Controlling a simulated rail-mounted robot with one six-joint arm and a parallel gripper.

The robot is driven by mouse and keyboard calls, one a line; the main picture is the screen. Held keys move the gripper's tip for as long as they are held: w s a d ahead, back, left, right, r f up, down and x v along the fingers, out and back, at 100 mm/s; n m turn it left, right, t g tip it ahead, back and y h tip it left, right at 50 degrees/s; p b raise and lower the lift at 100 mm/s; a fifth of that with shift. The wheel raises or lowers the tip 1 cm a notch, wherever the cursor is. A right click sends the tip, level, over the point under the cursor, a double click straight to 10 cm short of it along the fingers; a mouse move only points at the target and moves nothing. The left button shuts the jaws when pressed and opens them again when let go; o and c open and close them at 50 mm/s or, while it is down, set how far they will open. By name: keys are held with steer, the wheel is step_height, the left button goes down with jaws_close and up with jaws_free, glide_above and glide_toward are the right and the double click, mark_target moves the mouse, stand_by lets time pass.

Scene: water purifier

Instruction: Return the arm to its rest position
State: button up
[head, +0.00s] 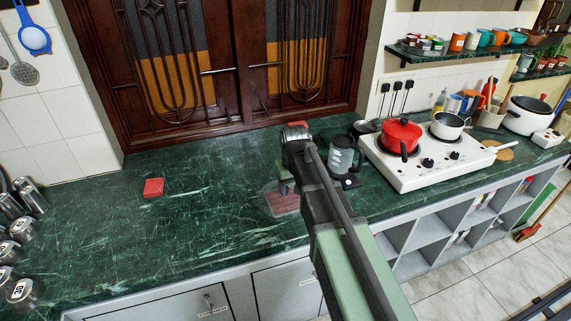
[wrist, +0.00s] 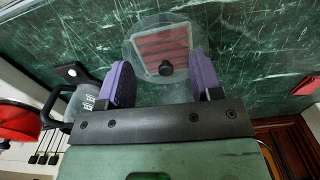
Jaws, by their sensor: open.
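My arm reaches forward from the lower right over the green counter in the head view. My gripper (wrist: 160,64) is open, with its two purple fingers spread apart in the wrist view. A reddish square mat (wrist: 165,44) shows through the disc. The mat also shows in the head view (head: 283,203), partly behind my arm. My fingers are mostly hidden there.
A grey clear-walled jug (head: 343,157) stands just right of my arm. A white stove (head: 420,160) with a red pot (head: 401,137) is further right. A red block (head: 153,187) lies to the left. Metal canisters (head: 30,197) line the left edge. The left-middle counter is mostly clear.

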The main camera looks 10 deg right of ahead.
steer(key=s+m, duration=0.1)
steer(key=s, duration=1.5)
steer(key=shift+s, duration=0.25)
